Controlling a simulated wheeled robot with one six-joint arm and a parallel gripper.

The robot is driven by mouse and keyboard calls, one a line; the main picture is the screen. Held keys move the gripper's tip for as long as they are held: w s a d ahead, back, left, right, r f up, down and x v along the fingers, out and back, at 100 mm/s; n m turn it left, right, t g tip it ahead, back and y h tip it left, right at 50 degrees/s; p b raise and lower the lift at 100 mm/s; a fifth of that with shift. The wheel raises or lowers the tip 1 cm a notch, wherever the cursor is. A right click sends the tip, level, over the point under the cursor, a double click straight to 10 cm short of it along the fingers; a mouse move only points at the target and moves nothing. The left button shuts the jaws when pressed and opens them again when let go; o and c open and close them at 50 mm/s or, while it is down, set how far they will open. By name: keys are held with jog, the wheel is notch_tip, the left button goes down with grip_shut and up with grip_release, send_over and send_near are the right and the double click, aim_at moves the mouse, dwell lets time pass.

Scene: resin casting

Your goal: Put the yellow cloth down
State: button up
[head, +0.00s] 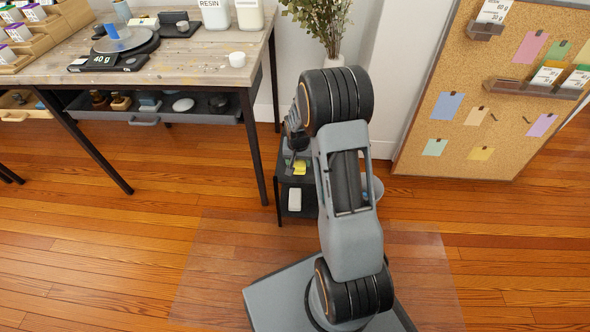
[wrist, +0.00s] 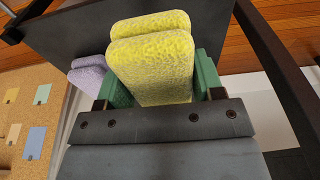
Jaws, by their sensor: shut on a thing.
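The yellow cloth (wrist: 155,68) sits between the two green fingers of my gripper (wrist: 162,85) in the wrist view. It shows as two thick, rounded, textured layers, one behind the other; I cannot tell whether they are one folded cloth. My gripper is shut on it. In the head view a small patch of the yellow cloth (head: 300,167) shows at the small dark stand (head: 283,190), left of my arm. My gripper is mostly hidden there by my arm. I cannot tell whether the cloth touches the stand's top.
A purple folded piece (wrist: 87,76) lies left of the cloth on the dark surface (wrist: 75,35). A white item (head: 294,199) sits lower in the stand. The workbench (head: 190,65) is at the left, a plant (head: 320,20) behind, and a corkboard (head: 480,110) at the right.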

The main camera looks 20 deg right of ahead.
jog(key=shift+w+a+f+b, duration=0.2)
jog(key=shift+w+f+b, duration=0.15)
jog(key=shift+w+f, duration=0.35)
jog(key=shift+f+b, duration=1)
jog(key=shift+f, duration=0.6)
jog(key=shift+f, duration=0.1)
jog(key=shift+f, duration=0.15)
jog(key=o, duration=0.9)
